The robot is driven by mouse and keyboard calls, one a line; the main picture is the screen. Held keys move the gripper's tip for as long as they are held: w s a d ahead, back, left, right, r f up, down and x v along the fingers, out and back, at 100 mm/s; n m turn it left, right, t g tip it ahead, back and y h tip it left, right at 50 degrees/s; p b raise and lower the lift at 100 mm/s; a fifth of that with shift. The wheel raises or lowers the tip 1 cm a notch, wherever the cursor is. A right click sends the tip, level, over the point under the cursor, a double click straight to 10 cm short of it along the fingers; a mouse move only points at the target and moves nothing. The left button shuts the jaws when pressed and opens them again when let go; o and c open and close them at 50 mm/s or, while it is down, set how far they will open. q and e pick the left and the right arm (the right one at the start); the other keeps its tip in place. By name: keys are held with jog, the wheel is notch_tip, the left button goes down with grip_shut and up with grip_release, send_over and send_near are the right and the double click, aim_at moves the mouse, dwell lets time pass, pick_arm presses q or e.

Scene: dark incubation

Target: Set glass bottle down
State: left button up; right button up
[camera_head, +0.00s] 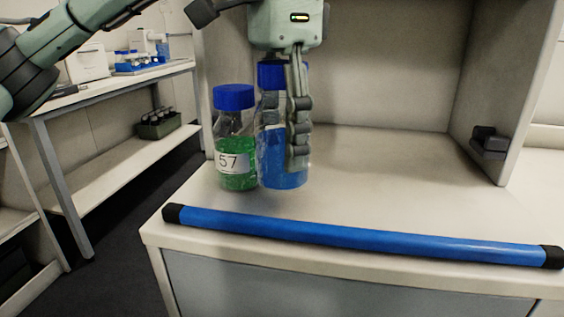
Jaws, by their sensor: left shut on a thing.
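A glass bottle with blue liquid and a blue cap (284,172) stands upright at the left of the white cabinet floor (380,190). My left gripper (298,155) reaches down from above and is shut on this bottle, its fingers covering part of the glass and cap. The bottle's base is at or very near the surface; I cannot tell if it touches. A second glass bottle with green liquid, a blue cap and a label "57" (236,140) stands close beside it on the left. My right gripper is not in view.
A blue bar with black ends (360,238) runs along the cabinet's front edge. A dark fitting (489,141) is on the right wall. The floor right of the bottles is clear. A bench with lab items (115,85) stands at the far left.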

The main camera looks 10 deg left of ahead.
aim_at(282, 164)
pick_arm(q)
notch_tip(282, 164, down, 3)
jog(key=shift+r, duration=0.1)
jog(key=shift+f, duration=0.35)
jog(key=shift+f+b, duration=0.2)
jog(key=shift+b, duration=0.15)
jog(key=o, duration=1.2)
jog(key=shift+o, duration=1.4)
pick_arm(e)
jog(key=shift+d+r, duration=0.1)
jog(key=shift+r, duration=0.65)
pick_arm(q)
jog(key=shift+r, duration=0.1)
